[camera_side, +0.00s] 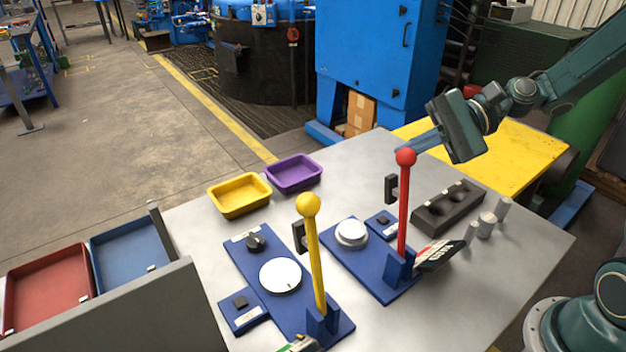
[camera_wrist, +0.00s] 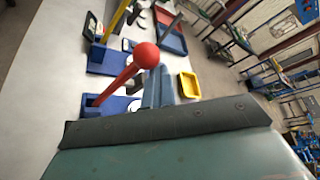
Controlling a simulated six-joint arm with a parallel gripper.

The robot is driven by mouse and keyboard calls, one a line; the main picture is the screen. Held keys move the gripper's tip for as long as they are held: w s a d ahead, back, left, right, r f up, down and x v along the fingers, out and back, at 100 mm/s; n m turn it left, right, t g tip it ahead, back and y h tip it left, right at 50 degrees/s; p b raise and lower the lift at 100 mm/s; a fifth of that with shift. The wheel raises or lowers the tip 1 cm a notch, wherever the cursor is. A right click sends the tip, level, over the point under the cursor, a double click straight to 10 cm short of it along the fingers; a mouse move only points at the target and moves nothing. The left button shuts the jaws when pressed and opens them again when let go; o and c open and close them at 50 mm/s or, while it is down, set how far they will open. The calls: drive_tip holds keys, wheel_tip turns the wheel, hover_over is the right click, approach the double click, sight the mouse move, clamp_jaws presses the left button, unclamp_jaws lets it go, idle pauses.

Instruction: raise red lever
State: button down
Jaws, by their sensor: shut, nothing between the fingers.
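The red lever has a red ball knob (camera_side: 405,157) on a red rod (camera_side: 403,215). It stands nearly upright from a blue base (camera_side: 370,262) in the side view. In the wrist view the red ball (camera_wrist: 146,55) and its slanting rod (camera_wrist: 117,83) show just left of my fingers. My gripper (camera_side: 412,142) is shut and empty, with its fingertips right by the ball, at about ball height. It also shows in the wrist view (camera_wrist: 158,80). I cannot tell whether the fingers touch the ball.
A yellow lever (camera_side: 315,260) stands on a blue panel with a white dial (camera_side: 280,276) to the left. Yellow (camera_side: 240,210) and purple (camera_side: 294,187) trays lie behind. A dark block (camera_side: 448,208) and grey cylinders (camera_side: 487,224) stand to the right. The table's front right is clear.

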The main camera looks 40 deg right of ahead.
drive_tip(key=shift+s+a+r, duration=0.1)
drive_tip(key=shift+s+a, duration=0.1)
drive_tip(key=shift+a, duration=0.05)
drive_tip(key=w+f, duration=0.6)
drive_tip(key=w, duration=0.4)
drive_tip(key=w+f+m+g, duration=0.1)
drive_tip(key=w+f, duration=0.1)
drive_tip(key=f, duration=0.2)
drive_tip(key=w+f+m+g, duration=0.1)
drive_tip(key=w+f, duration=0.1)
drive_tip(key=f, duration=0.3)
drive_tip(key=w+f+m+g, duration=0.1)
drive_tip(key=f, duration=0.3)
drive_tip(key=shift+w+d+f+m+g, duration=0.1)
drive_tip(key=shift+w+f+m+g, duration=0.1)
drive_tip(key=shift+w+m+g, duration=0.15)
drive_tip(key=shift+f+m+g+h, duration=0.3)
drive_tip(key=shift+f+m+g, duration=0.15)
drive_tip(key=shift+f, duration=0.7)
drive_tip(key=shift+r, duration=0.1)
